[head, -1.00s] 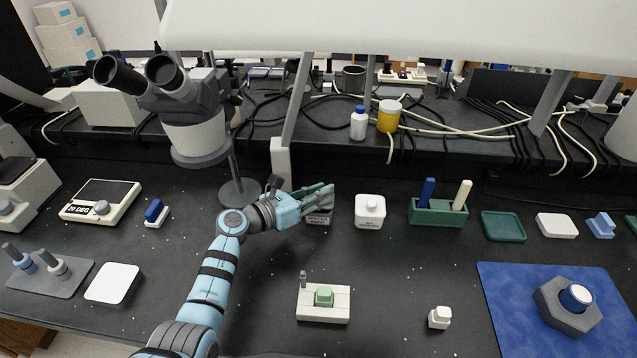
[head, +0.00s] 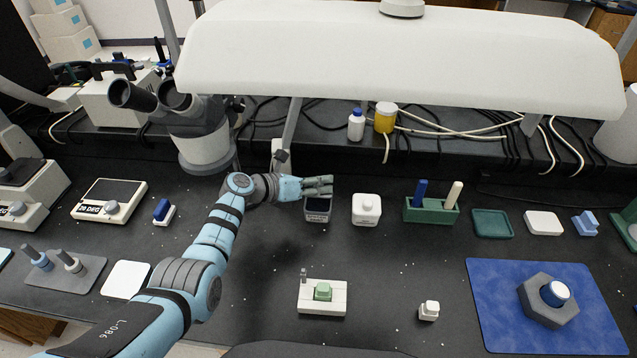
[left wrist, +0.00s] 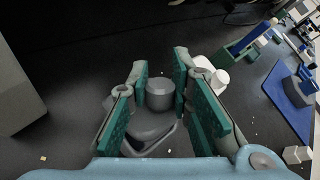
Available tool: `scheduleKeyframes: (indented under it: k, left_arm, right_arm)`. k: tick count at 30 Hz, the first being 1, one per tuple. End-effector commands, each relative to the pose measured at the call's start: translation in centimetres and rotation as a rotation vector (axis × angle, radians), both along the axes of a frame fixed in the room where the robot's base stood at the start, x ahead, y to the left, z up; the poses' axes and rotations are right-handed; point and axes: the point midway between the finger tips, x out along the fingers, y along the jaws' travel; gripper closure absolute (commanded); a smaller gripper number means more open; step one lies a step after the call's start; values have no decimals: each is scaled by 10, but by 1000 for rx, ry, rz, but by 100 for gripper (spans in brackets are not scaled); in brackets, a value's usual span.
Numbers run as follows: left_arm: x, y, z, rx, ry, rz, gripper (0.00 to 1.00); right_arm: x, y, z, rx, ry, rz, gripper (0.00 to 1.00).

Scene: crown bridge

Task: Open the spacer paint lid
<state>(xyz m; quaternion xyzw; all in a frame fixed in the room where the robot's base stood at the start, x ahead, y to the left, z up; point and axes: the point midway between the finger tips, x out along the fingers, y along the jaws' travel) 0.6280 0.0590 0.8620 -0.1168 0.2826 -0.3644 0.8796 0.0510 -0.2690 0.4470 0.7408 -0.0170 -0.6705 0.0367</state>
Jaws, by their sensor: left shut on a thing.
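The grey spacer paint jar (head: 317,217) stands on the black bench, left of a white jar. A dark area shows at its top below my fingers and looks like its open mouth. My left gripper (head: 318,186) is just above and behind that mouth, its green fingers shut. In the left wrist view my left gripper (left wrist: 166,92) has its fingers on both sides of the round knob of the grey lid (left wrist: 154,122). The lid seems lifted from the jar, but the fingers hide most of it in the head view. My right gripper is not in view.
The white jar (head: 366,207) stands close on the right, then a green rack (head: 432,212) with two upright sticks. The microscope (head: 203,140) stands to the left. A white lamp hood (head: 400,65) hangs above.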

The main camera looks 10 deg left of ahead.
Motion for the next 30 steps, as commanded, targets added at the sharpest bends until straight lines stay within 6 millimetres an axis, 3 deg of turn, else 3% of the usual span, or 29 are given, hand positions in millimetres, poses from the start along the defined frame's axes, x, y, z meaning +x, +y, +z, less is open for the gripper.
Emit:
scheduleKeyframes:
  k: [4, 5, 9, 20, 30]
  left_arm:
    - [0, 0, 0, 0, -1, 0, 100]
    - [0, 0, 0, 0, -1, 0, 77]
    - [0, 0, 0, 0, -1, 0, 59]
    - [-2, 5, 3, -1, -4, 2, 59]
    - [-37, 47, 26, 3, -4, 2, 59]
  right_arm:
    - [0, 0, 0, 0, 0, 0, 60]
    - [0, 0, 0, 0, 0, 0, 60]
    - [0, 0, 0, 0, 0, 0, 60]
    - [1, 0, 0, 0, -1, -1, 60]
    - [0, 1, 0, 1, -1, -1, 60]
